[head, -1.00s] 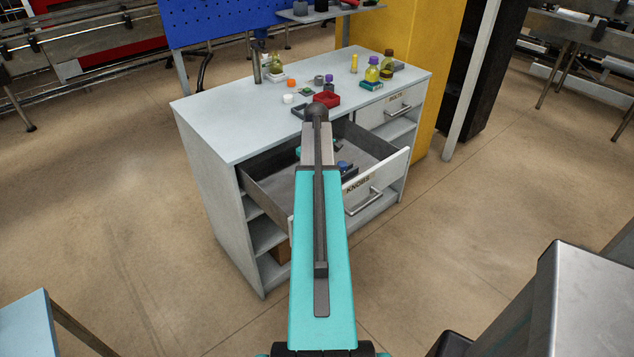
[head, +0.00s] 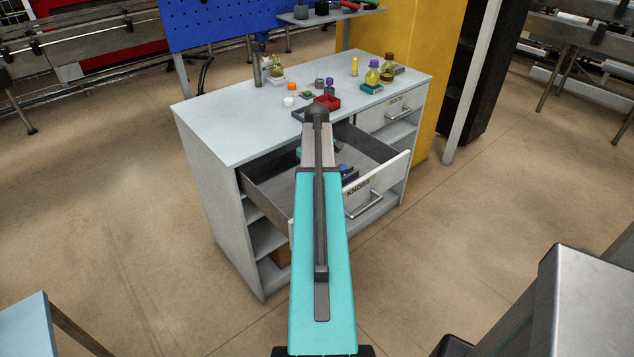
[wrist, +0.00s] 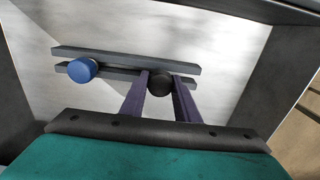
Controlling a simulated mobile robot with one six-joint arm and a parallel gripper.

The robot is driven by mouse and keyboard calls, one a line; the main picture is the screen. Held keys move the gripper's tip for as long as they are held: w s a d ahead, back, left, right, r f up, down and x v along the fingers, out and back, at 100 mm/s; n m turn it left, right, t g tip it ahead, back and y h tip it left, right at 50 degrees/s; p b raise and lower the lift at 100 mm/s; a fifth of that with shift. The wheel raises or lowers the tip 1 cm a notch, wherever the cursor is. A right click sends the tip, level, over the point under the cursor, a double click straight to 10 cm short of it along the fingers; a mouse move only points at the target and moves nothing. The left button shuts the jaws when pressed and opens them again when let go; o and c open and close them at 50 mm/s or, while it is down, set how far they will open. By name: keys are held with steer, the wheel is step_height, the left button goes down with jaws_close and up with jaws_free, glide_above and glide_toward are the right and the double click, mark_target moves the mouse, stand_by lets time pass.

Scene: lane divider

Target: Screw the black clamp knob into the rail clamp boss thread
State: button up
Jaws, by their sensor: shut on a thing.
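The black clamp knob (wrist: 160,83) is in the open drawer, at a rack of two grey bars (wrist: 185,66). My gripper (wrist: 161,75) is shut on the knob, with one finger on each side of it. I cannot tell whether the knob still rests on the rack. In the head view my teal arm hides the gripper and the black knob. I cannot make out the rail clamp boss in either view.
A blue knob (wrist: 82,70) sits on the rack left of the black one. The drawer's walls surround the gripper; its front (head: 375,187) reads KNOBS.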

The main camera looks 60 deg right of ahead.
steer(key=shift+r+b, duration=1.05)
steer(key=shift+r, duration=3.55)
